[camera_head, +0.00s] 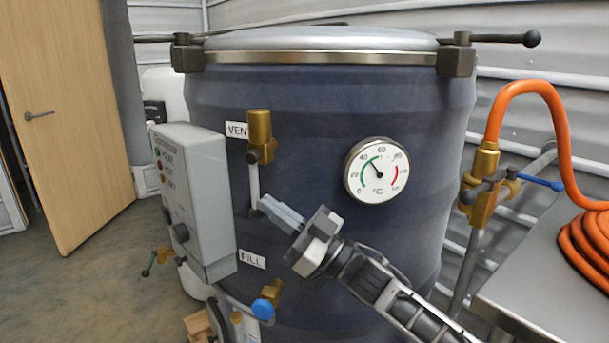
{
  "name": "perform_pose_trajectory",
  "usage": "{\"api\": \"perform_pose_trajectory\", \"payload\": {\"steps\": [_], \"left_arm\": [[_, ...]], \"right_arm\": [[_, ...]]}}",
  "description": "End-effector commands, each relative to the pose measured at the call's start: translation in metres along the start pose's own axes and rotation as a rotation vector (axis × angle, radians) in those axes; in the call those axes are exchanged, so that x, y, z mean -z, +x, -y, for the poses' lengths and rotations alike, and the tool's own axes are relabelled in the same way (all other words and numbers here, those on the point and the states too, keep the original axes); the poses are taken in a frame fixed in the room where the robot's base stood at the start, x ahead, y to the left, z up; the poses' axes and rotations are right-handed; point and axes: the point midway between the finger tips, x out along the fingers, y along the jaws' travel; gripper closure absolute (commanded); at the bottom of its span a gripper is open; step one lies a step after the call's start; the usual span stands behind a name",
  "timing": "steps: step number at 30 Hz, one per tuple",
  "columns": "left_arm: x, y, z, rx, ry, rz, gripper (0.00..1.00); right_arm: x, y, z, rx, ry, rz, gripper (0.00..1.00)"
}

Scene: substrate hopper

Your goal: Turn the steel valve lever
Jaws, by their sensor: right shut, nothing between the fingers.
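The steel valve lever (254,186) hangs straight down from the brass valve body (260,137) beside the VENT label on the dark blue hopper drum. My right gripper (267,204) reaches in from the lower right. Its fingers are shut with nothing between them. The fingertips are at the lower end of the lever, on its right side. I cannot tell whether they touch it. My left gripper is not in view.
A grey control box (195,195) stands close left of the lever. A dial thermometer (376,170) is to the right. Below is a blue-handled FILL valve (264,307). At the right are a brass valve (482,195), an orange hose (560,130) and a steel table (545,290).

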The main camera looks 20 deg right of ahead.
Motion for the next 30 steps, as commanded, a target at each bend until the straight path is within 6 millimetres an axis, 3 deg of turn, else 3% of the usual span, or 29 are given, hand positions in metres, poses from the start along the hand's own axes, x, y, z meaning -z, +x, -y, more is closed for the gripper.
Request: {"api": "perform_pose_trajectory", "payload": {"steps": [11,14,24,30], "left_arm": [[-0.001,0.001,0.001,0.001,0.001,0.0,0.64],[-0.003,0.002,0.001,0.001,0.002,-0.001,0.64],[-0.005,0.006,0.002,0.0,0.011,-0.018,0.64],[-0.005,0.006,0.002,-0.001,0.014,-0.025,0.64]], "right_arm": [[-0.001,-0.009,0.0,-0.002,0.0,0.003,1.0],[-0.003,-0.025,0.0,-0.002,0.001,0.005,1.0],[-0.003,-0.107,0.001,-0.002,0.001,0.006,1.0],[-0.002,-0.143,0.001,0.0,0.0,0.003,1.0]]}}
